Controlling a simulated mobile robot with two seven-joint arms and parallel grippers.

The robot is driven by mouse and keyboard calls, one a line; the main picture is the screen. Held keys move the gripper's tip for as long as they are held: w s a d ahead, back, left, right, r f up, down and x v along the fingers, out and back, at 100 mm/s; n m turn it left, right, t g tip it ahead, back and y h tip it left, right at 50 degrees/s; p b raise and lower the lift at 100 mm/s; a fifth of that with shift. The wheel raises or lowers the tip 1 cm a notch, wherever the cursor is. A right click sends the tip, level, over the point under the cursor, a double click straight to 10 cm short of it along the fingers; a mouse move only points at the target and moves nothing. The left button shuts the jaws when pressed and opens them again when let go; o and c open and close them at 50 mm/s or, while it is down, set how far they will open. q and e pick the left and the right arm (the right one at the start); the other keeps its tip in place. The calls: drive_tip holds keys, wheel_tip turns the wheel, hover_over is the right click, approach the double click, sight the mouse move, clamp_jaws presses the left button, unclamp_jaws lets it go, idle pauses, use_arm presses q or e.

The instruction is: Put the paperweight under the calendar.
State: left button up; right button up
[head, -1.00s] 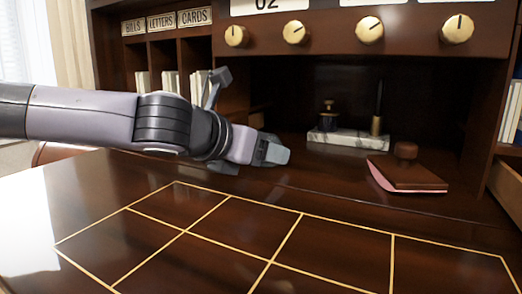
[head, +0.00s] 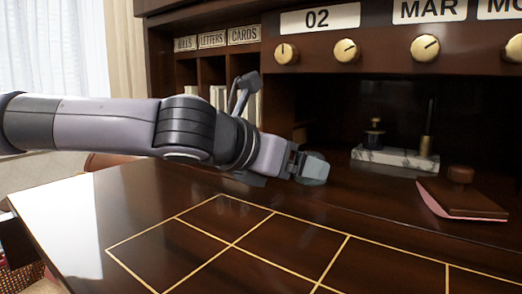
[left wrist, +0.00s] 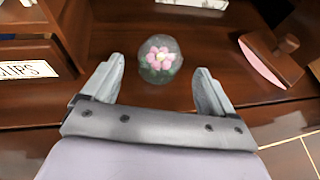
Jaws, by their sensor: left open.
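The paperweight is a clear glass dome with a pink flower (left wrist: 160,54), seen in the left wrist view on the dark wood. My left gripper (left wrist: 159,70) is open, with the dome between and slightly beyond its fingertips in that view. In the head view my left gripper (head: 308,166) is low in front of the desk's dark recess; I cannot clearly separate the dome from the fingers there. The calendar (head: 320,18) is a row of white cards reading 02 and MAR, with a third cut off, above brass knobs over the recess. My right gripper is not in view.
A marble pen stand (head: 394,158) stands in the recess. A wooden rocker blotter (head: 461,196) lies to its right. Labelled pigeonholes (head: 212,40) are on the left. The gold-lined desk top (head: 190,240) in front is clear.

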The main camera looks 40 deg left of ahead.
use_arm(q)
drive_tip(key=v, duration=0.7)
drive_tip(key=shift+s+r, duration=0.15)
drive_tip(key=shift+s, duration=0.4)
